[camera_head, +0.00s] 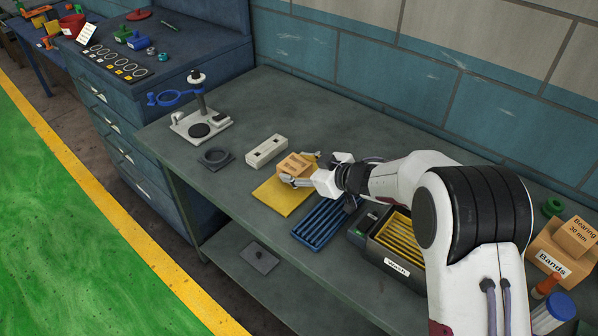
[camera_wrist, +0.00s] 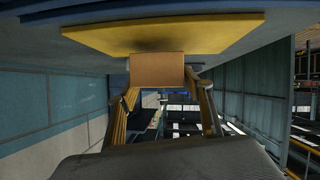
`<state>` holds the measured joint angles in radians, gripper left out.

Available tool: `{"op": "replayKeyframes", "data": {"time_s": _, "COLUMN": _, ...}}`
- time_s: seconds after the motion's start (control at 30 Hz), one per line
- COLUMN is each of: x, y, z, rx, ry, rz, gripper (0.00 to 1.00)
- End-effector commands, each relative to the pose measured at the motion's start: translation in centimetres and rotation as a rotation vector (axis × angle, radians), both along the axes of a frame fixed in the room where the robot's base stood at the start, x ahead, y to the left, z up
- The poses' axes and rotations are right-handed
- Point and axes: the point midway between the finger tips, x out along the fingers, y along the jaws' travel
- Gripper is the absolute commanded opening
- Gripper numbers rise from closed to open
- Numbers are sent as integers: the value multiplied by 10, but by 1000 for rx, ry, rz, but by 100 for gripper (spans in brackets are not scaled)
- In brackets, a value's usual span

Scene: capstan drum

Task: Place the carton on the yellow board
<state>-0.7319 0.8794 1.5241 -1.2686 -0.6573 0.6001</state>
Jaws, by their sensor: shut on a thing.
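The carton (camera_head: 294,164) is a small tan box in my gripper (camera_head: 300,174), over the yellow board (camera_head: 277,199). The board lies flat on the bench. In the wrist view the carton (camera_wrist: 157,70) sits between the two fingers of my gripper (camera_wrist: 160,82), which is shut on it. The yellow board (camera_wrist: 218,33) fills the top of that view, with a dark shadow beside the carton. I cannot tell whether the carton touches the board or hangs just above it. My gripper hides part of the carton and the board's right side.
A pale slotted block (camera_head: 266,151) stands just behind the board. A blue ribbed tray (camera_head: 322,223) and a dark "Wash" bin (camera_head: 393,262) are to the right. The back of the bench is clear.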

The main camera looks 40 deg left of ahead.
Motion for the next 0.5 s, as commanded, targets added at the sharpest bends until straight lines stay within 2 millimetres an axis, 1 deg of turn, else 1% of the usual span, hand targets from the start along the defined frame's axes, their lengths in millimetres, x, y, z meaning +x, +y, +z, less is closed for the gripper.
{"op": "replayKeyframes", "data": {"time_s": 0.1, "x": 0, "y": 0, "z": -10, "rx": 2, "ry": 0, "rz": 0, "gripper": 0}}
{"op": "replayKeyframes", "data": {"time_s": 0.2, "x": 0, "y": 0, "z": -14, "rx": 2, "ry": -1, "rz": 0, "gripper": 0}}
{"op": "replayKeyframes", "data": {"time_s": 0.5, "x": 0, "y": 0, "z": -15, "rx": 2, "ry": -2, "rz": 0, "gripper": 0}}
